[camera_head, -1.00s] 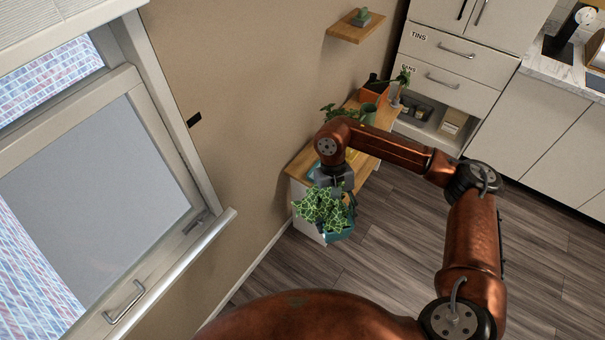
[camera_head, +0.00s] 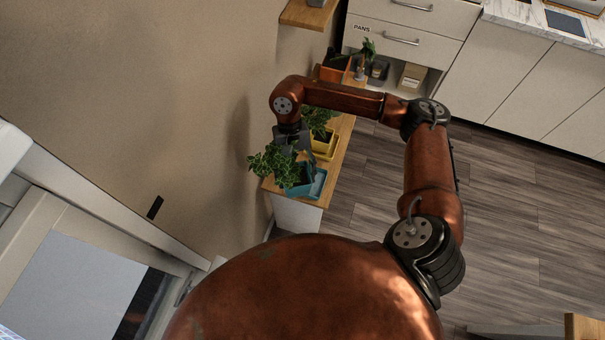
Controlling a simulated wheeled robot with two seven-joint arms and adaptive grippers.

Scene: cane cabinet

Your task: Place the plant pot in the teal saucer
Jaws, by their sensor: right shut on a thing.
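The plant pot (camera_head: 298,189) is teal and holds a bushy variegated green plant (camera_head: 270,165). My right gripper (camera_head: 293,146) is shut on the pot, reaching down from above at its back side. The leaves and the gripper hide part of the pot. The teal saucer (camera_head: 319,185) lies at the near end of the wooden cabinet top (camera_head: 338,160). The pot overlaps the saucer's left part in the picture; I cannot tell whether it touches the saucer or hangs above it. My left gripper is out of view.
A yellow pot in a yellow saucer (camera_head: 327,150) with a leafy plant stands just behind the teal saucer. An orange planter (camera_head: 334,68) stands at the far end. The wall (camera_head: 190,90) is close on the left; open floor (camera_head: 375,195) lies to the right.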

